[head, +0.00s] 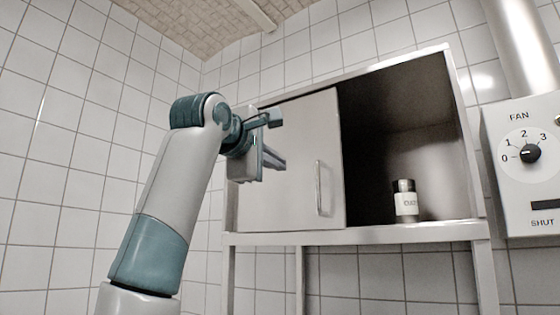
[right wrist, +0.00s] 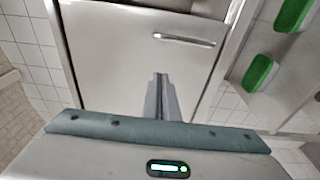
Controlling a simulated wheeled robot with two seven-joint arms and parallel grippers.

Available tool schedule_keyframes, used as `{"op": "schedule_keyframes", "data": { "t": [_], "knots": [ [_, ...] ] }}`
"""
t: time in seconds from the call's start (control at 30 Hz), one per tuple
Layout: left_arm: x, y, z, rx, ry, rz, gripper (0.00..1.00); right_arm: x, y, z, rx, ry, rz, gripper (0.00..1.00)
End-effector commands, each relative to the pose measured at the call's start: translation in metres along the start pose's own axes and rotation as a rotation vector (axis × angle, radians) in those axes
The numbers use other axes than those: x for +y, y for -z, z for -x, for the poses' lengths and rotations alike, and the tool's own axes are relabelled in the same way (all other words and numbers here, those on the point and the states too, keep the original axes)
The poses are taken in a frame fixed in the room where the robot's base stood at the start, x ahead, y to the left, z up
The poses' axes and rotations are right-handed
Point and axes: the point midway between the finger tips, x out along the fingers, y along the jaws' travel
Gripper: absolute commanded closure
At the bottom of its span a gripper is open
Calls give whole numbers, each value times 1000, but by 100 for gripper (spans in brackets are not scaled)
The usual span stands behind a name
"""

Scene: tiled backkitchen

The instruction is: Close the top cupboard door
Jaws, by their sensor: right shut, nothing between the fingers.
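The door (right wrist: 115,50) and handle (right wrist: 185,40) also show in the right wrist view. My right gripper (head: 280,160) is in front of the door's left part, left of the handle. Its fingers (right wrist: 160,85) are shut together and empty; I cannot tell whether they touch the door. My left gripper is not in view.
A jar with a dark lid (head: 405,203) stands inside the open part. A fan control box (head: 525,175) and a metal pipe (head: 520,45) are to the right. Two green objects (right wrist: 260,72) show at the right of the wrist view. Open frame legs (head: 481,275) stand below the cupboard.

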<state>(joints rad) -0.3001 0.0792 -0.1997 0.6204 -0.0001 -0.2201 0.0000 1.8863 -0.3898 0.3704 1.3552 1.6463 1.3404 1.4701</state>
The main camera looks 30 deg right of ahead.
Motion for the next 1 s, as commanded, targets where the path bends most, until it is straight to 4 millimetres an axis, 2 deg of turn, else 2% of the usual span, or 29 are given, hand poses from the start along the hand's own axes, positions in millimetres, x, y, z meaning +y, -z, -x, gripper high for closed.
{"op": "schedule_keyframes", "data": {
  "t": [0.5, 0.8, 1.0],
  "knots": [
    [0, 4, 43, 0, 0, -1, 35, 4, -1, -87, -4, 2, 1, 100],
    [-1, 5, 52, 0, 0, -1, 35, 2, -30, -75, -3, 0, -1, 100],
    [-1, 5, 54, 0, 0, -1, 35, 0, -37, -73, -1, 1, 1, 100]
  ]
}}
